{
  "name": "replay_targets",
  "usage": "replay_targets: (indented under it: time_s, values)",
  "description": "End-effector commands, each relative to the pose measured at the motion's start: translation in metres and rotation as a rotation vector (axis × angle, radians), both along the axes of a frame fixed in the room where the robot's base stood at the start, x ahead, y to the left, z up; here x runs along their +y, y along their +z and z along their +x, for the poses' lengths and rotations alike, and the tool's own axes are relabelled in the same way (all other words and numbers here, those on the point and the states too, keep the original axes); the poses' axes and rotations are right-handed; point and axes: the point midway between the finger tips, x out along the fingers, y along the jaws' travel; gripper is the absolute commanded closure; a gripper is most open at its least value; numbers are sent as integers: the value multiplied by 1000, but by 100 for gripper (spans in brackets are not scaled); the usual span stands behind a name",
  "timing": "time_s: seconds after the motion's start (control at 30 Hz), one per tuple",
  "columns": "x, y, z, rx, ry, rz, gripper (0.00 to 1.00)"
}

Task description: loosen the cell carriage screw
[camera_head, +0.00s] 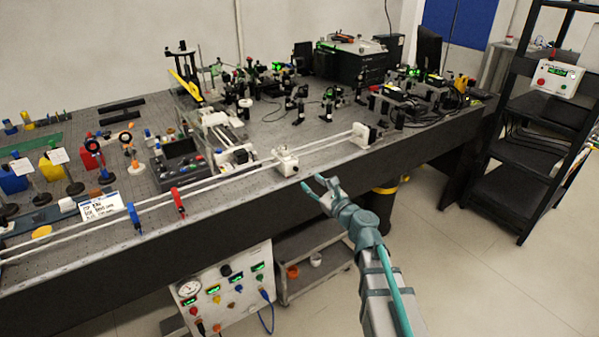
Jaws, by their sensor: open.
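A white carriage block (286,161) sits on a pair of long pale rails (225,182) along the front of the optical bench. It looks like the cell carriage. A small dark spot on its front face may be its screw, but it is too small to tell. My gripper (315,186) is open and empty. In this view it shows just below and to the right of the carriage, near the bench's front edge, and appears apart from it. My arm reaches in from the lower right.
A white end block (362,135) holds the rails' right end. Red (178,202) and blue (134,217) clamps stand at the rails to the left. Optics crowd the bench (330,180) behind. A control panel (225,290) hangs below.

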Motion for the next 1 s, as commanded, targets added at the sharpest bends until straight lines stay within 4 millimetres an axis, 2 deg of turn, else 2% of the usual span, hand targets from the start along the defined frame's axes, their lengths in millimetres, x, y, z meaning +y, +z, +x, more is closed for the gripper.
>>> replay_targets:
  time_s: [0.1,0.4,0.57,0.83,1.0]
  values:
    - [13,1,20,0,2,0,58]
    - [43,1,57,0,2,-1,58]
    - [50,0,64,0,2,-2,58]
    - [50,0,64,0,1,-2,58]
    - [50,0,64,-1,1,-3,86]
